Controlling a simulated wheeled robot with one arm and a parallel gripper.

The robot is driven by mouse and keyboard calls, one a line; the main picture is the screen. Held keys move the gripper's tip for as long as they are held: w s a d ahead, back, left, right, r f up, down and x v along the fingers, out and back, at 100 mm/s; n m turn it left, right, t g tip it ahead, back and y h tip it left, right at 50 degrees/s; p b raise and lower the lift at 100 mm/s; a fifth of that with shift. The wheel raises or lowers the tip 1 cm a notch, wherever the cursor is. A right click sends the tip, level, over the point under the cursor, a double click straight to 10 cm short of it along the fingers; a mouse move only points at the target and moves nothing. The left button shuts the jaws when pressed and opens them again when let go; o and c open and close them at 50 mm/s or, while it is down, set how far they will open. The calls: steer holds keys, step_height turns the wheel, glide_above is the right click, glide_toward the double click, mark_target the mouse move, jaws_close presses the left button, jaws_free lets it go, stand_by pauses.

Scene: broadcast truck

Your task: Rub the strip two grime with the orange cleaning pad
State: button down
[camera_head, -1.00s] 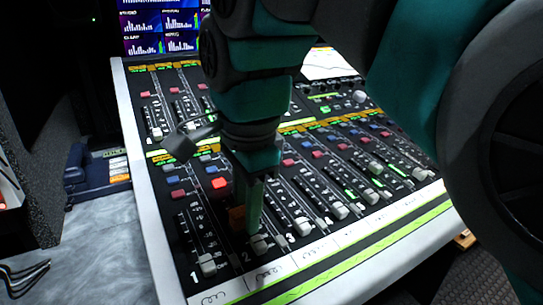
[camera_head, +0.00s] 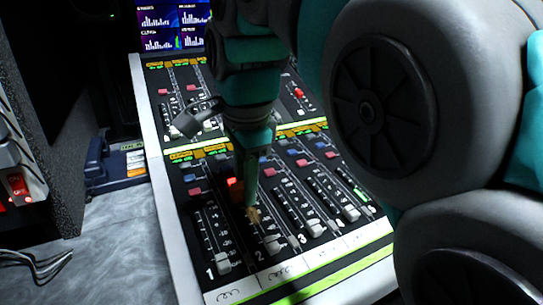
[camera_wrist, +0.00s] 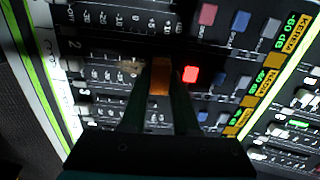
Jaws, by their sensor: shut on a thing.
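The orange cleaning pad (camera_wrist: 160,77) is held between the two fingers of my gripper (camera_wrist: 159,90) in the wrist view. In the head view the pad (camera_head: 237,193) shows partly behind a teal finger of my gripper (camera_head: 246,190), over the upper part of strip two. The strip two grime is a tan-brown smudge (camera_head: 253,214) just below the fingertip, above the fader knob marked 2. The grime also shows in the wrist view (camera_wrist: 130,67), just left of the pad. I cannot tell whether the pad touches the panel.
The sloped mixing console (camera_head: 160,180) carries raised fader knobs, including strip two's knob (camera_head: 272,244) close below the gripper. A lit red button (camera_wrist: 190,74) is beside the pad. Screens (camera_head: 172,25) stand behind. Cables (camera_head: 35,262) lie at the lower left.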

mark_target(254, 214)
steer(key=shift+s+d+f+b, duration=0.2)
steer(key=shift+s+d, duration=0.3)
steer(key=shift+s, duration=0.3)
steer(key=shift+s+d+f+b, duration=0.2)
steer(key=shift+s+d, duration=0.25)
steer(key=shift+s, duration=0.3)
steer(key=shift+s+d+f, duration=0.1)
steer(key=shift+s+d, duration=0.3)
steer(key=shift+s, duration=0.25)
steer(key=shift+s+d+f, duration=0.1)
steer(key=shift+s+d, duration=0.3)
steer(key=shift+s, duration=0.2)
steer(key=shift+r, duration=0.15)
step_height(254, 214, up, 2)
steer(key=shift+r+p, duration=0.1)
steer(key=shift+p, duration=0.5)
steer(key=shift+s+d+r, duration=0.1)
steer(key=shift+s+r, duration=0.1)
steer(key=shift+r, duration=1.5)
steer(key=shift+s+r, duration=0.1)
steer(key=shift+r, duration=0.05)
